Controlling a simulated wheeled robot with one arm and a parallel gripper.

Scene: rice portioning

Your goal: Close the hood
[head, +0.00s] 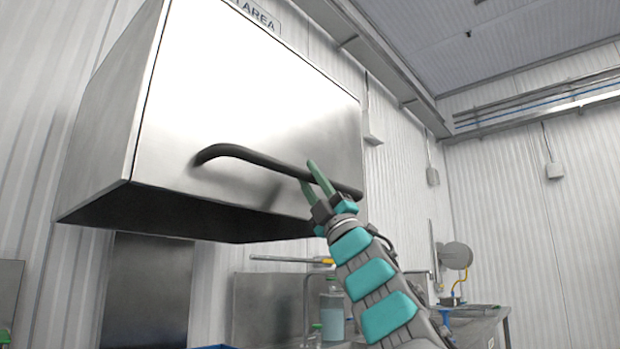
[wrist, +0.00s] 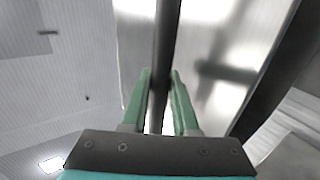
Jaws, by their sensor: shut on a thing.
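The hood (head: 250,95) is a box of brushed steel high on the wall in the head view, with a dark underside. Its dark bar handle (head: 240,153) runs across the lower front face. My gripper (head: 315,178) is at the right part of the handle, one green finger on each side. In the wrist view the handle (wrist: 165,30) runs between the two fingers of my gripper (wrist: 160,74), and the hood's shiny face (wrist: 215,60) lies behind it. My gripper is shut on the handle.
Below the hood is a dark panel (head: 148,290). A steel counter (head: 482,322) with bottles (head: 332,308) and a faucet stands lower right, partly behind my arm. The space to the right of the hood is open up to the ribbed wall (head: 540,220).

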